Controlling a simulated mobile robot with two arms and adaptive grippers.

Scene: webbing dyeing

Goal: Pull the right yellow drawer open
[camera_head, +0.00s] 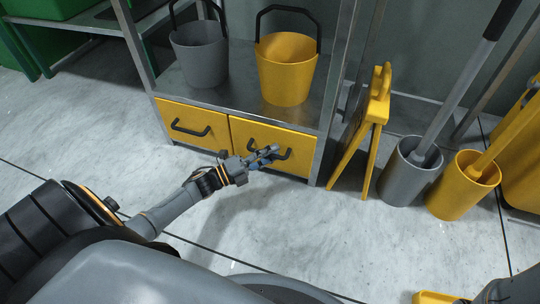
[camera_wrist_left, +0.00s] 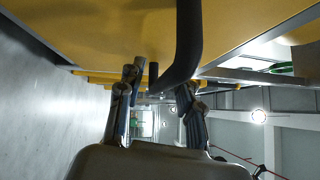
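The right yellow drawer (camera_head: 302,158) is in the low front of the steel rack, its face flush with the left drawer. Its black bar handle (camera_head: 287,153) is partly hidden by my left gripper (camera_head: 266,157), which is at the handle's left part. In the left wrist view the handle (camera_wrist_left: 187,50) comes down across the yellow drawer face (camera_wrist_left: 125,30). The fingers of my left gripper (camera_wrist_left: 160,85) are spread apart there, with the handle's end between the fingertips. I cannot tell whether they touch it.
The left yellow drawer (camera_head: 185,127) is shut beside it. A grey bucket (camera_head: 201,55) and a yellow bucket (camera_head: 286,70) stand on the rack above. A yellow folding sign (camera_head: 366,130) stands right of the rack. The floor (camera_head: 255,215) in front is clear.

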